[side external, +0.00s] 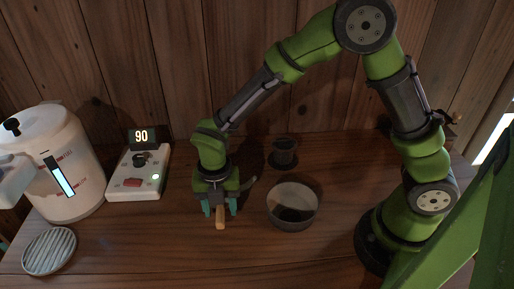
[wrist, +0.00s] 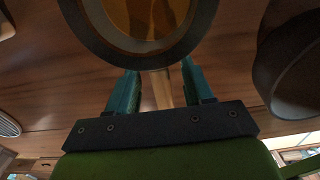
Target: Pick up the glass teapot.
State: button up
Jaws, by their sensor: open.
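The glass teapot shows in the wrist view as a round dark rim (wrist: 91,38) around amber contents, cut off by the top edge. Its pale wooden handle (wrist: 162,88) runs down between my fingers. In the side view the wooden handle (side external: 220,219) points toward the camera below my gripper (side external: 220,206), and the teapot's body is mostly hidden behind the gripper. My gripper (wrist: 161,85) is open, with one teal finger on each side of the handle. I cannot tell whether either finger touches it.
A grey bowl (side external: 292,196) with dark contents stands close to the right of the gripper. A small dark cup (side external: 284,150) stands behind it. At left are a white kettle (side external: 75,150), a control box reading 90 (side external: 139,180) and a round slatted tray (side external: 49,251). The front middle tabletop is clear.

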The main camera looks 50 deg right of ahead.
jog(key=shift+f, duration=0.55)
grip_shut()
jog(key=shift+r, duration=0.2)
